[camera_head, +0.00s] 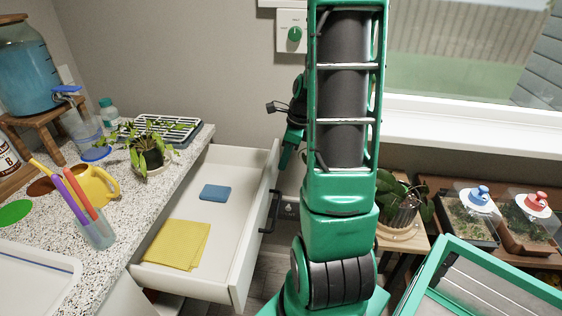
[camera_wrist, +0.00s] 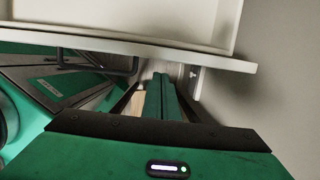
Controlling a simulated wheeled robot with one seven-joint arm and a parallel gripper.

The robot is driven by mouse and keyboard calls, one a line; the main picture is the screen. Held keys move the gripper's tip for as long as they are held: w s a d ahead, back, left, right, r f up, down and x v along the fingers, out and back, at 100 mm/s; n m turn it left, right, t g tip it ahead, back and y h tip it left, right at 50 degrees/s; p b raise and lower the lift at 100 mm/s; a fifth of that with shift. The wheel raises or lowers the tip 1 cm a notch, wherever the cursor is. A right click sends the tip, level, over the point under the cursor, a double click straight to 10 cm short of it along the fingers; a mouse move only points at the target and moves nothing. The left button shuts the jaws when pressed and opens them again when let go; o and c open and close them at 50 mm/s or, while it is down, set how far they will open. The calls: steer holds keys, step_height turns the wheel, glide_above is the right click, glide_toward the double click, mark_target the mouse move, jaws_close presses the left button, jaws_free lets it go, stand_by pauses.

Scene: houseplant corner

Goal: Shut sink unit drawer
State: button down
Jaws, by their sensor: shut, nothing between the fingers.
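The sink unit drawer (camera_head: 214,216) is pulled well out from under the speckled counter, its inside in view. A blue sponge (camera_head: 215,193) and a yellow cloth (camera_head: 178,245) lie in it. Its dark bar handle (camera_head: 270,211) is on the white front panel. My gripper (camera_head: 286,158) is beside the far end of the drawer front, partly hidden behind my arm. In the wrist view, my gripper (camera_wrist: 162,82) has its green fingers together and empty, close to the drawer front (camera_wrist: 150,48) and right of the handle (camera_wrist: 98,68). I cannot tell whether they touch the panel.
A wooden stand with a plant (camera_head: 400,207) and planters (camera_head: 470,218) stand at right. A wall is behind my gripper.

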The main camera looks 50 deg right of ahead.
steer(key=x, duration=0.7)
steer(key=shift+w, duration=0.15)
